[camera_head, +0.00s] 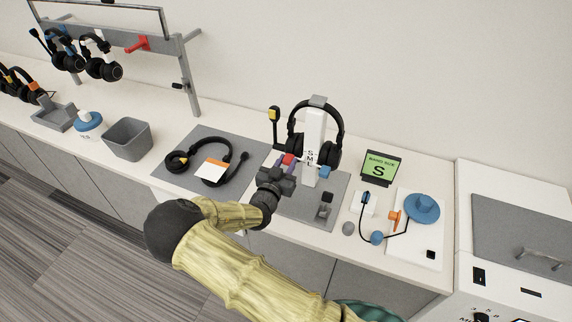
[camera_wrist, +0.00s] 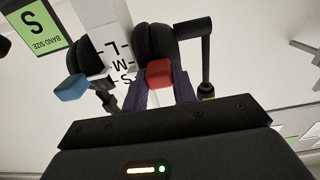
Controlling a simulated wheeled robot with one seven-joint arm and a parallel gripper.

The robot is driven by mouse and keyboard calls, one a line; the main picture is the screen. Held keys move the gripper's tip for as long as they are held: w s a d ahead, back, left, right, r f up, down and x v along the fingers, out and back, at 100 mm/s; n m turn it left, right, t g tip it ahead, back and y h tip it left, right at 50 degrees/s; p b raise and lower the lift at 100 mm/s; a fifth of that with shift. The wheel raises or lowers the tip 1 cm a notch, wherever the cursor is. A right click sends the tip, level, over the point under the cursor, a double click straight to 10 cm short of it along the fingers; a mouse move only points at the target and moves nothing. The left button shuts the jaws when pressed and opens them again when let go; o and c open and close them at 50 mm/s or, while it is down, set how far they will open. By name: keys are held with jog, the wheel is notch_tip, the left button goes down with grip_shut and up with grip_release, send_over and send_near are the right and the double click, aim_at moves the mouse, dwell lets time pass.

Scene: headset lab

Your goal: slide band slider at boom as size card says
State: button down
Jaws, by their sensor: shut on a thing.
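A black headset (camera_head: 338,125) hangs on a white post (camera_head: 314,135) marked S, M and L. Its microphone boom (camera_head: 274,128), with a yellow tip, stands up at the left; it is the dark rod at right in the wrist view (camera_wrist: 206,60). The red band slider (camera_head: 288,159) is on the boom side, between my fingers in the wrist view (camera_wrist: 159,72). My gripper (camera_head: 284,170) is shut on it. A blue slider (camera_head: 325,171) is on the other side. The green size card (camera_head: 379,168) reads "BAND SIZE S". I cannot tell exactly which mark the red slider lines up with.
A second headset (camera_head: 243,165) with an orange-and-white card lies on the grey mat to the left. A grey bin (camera_head: 128,138) stands further left. A white board (camera_head: 415,245) with blue and orange parts lies at right.

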jog(key=shift+r, duration=1.2)
jog(key=shift+w, duration=0.1)
jog(key=c, duration=1.1)
grip_release()
jog(key=shift+r, duration=0.1)
jog(key=shift+s+a+f, duration=0.1)
jog(key=shift+s+f, duration=0.1)
jog(key=shift+s+a, duration=0.1)
jog(key=shift+s, duration=0.15)
jog(key=b+v, duration=0.3)
jog(key=v, duration=1.3)
jog(key=shift+s+a+r, duration=0.1)
jog(key=shift+s, duration=0.25)
